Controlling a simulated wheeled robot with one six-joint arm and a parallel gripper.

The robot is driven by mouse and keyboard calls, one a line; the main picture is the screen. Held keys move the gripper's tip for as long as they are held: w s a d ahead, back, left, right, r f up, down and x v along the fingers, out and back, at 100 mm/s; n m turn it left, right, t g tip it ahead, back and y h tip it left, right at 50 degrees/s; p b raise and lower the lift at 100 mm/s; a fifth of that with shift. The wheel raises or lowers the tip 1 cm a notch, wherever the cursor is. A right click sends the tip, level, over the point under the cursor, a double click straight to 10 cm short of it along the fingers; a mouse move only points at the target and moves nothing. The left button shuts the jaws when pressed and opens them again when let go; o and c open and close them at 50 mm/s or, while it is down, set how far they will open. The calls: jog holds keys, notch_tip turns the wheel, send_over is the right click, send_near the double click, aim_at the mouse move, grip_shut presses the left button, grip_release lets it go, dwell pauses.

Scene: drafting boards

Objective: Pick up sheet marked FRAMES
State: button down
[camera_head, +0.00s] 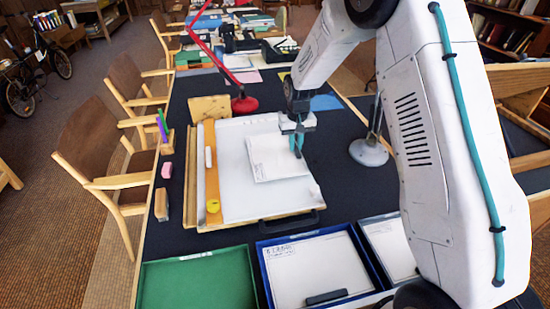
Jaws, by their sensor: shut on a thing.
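A small white sheet (270,160) lies over, or is held just above, the larger white paper (237,203) on the drafting board (268,222). Small dark marks show near the sheet's upper left corner, too small to read. My gripper (298,152) points down at the sheet's right part and is shut on it. Whether the sheet is clear of the paper beneath cannot be told.
A green tray (197,283), a blue tray (262,272) holding a sheet and dark bar, and another tray with paper (385,245) line the front. Chairs stand left.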

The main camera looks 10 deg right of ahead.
jog(key=shift+r, duration=0.1)
jog(key=shift+a+r, duration=0.15)
jog(key=shift+r, duration=0.85)
jog(key=shift+a+r, duration=0.2)
jog(key=shift+r, duration=0.75)
jog(key=shift+a+r, duration=0.15)
jog(key=shift+r, duration=0.85)
